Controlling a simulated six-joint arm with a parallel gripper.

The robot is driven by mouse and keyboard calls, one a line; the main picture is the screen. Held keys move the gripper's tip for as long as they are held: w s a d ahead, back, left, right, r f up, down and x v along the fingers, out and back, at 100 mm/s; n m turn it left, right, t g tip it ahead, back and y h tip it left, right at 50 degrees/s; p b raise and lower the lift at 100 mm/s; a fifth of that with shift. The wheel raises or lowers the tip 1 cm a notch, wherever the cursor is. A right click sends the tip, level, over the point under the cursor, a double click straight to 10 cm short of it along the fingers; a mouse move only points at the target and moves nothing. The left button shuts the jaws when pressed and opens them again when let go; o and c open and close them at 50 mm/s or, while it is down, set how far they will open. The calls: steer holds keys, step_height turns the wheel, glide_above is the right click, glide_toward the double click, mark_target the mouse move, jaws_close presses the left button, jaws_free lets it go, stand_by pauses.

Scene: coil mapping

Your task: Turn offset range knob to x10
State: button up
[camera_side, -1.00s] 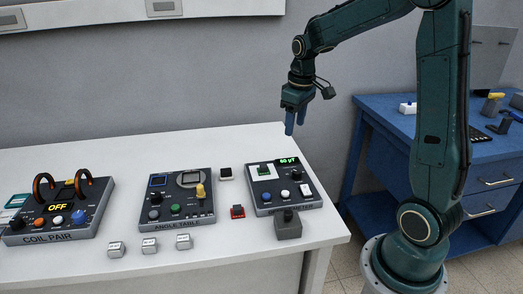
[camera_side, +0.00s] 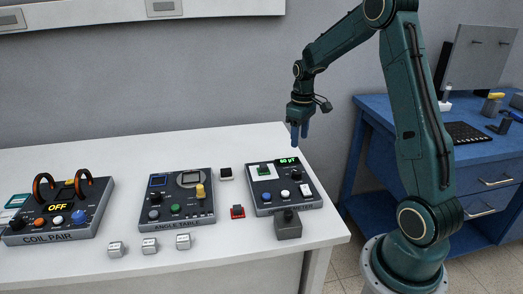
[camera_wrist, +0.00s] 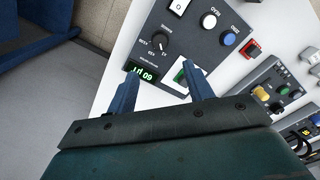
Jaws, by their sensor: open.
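The dark gaussmeter box (camera_side: 254,207) stands at the right end of the white table, with a lit green display (camera_side: 289,161). Its black round knob (camera_wrist: 163,43) has small range labels around it in the wrist view; which label its pointer faces is too small to tell. The knob also shows below the display in the side view (camera_side: 296,174). My gripper (camera_side: 299,139) hangs above the back of the box, fingers pointing down, apart from it. In the wrist view my gripper (camera_wrist: 160,72) is open and empty, its fingers spread near the display and a green-and-white square.
The box also has a white rocker switch (camera_wrist: 180,6), a white button (camera_wrist: 209,20) and a blue button (camera_wrist: 229,39). A grey block (camera_side: 288,226) stands in front, and a small red-topped item (camera_side: 237,211) to the left. The angle table (camera_side: 160,215) is farther left.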

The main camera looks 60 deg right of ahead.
mark_target(297, 171)
step_height(297, 171, down, 13)
steer(key=shift+r, duration=0.2)
stand_by(0.4)
steer(key=c, duration=1)
